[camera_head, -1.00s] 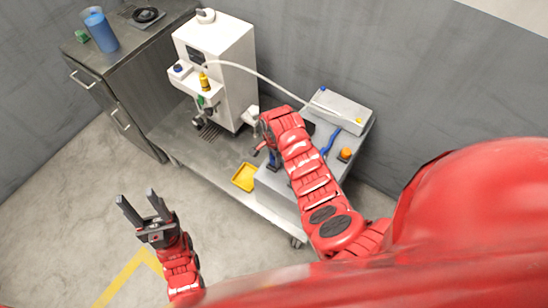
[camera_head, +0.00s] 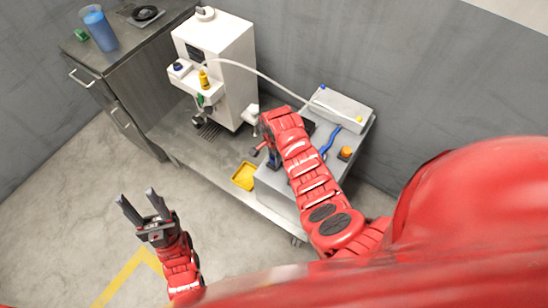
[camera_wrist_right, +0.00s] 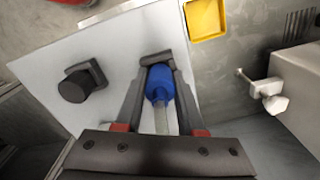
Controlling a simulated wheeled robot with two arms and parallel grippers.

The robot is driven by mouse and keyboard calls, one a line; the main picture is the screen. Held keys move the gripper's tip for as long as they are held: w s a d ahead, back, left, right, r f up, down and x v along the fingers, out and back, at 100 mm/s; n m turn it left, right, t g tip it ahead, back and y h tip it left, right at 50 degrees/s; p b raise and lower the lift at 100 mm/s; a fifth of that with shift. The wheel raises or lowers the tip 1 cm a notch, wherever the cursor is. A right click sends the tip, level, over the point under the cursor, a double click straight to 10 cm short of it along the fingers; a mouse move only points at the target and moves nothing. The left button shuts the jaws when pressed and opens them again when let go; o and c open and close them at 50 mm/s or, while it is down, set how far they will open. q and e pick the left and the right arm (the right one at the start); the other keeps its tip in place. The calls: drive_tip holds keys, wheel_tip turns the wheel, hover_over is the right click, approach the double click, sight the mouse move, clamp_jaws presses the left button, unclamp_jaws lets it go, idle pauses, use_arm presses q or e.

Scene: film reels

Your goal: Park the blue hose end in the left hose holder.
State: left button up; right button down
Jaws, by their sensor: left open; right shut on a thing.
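In the right wrist view, my right gripper (camera_wrist_right: 160,80) is shut on the blue hose end (camera_wrist_right: 159,84), with a pale ribbed hose trailing toward the palm. The tip of the blue end is beside a grey bracket-like holder (camera_wrist_right: 157,57) on the light panel. I cannot tell whether it sits in it. A second dark holder (camera_wrist_right: 84,80) with a round black part is on the same panel, to the left. In the head view, my right gripper is mostly hidden behind its wrist, beside a bit of blue (camera_head: 273,158). My left gripper (camera_head: 137,203) is open and empty over the floor.
A white machine (camera_head: 215,65) stands on the steel cart, with a yellow tray (camera_head: 244,177) at the cart's front edge. A grey box (camera_head: 340,106), a blue curved piece (camera_head: 331,140) and an orange knob (camera_head: 345,154) are right of my right arm. A cabinet (camera_head: 105,70) is at left.

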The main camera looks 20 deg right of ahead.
drive_tip(key=c, duration=0.8)
unclamp_jaws()
wheel_tip(320, 180, up, 6)
drive_tip(key=p, duration=0.5)
drive_tip(key=shift+f, duration=0.15)
wheel_tip(320, 180, up, 5)
drive_tip(key=p, duration=0.4)
drive_tip(key=shift+r, duration=0.2)
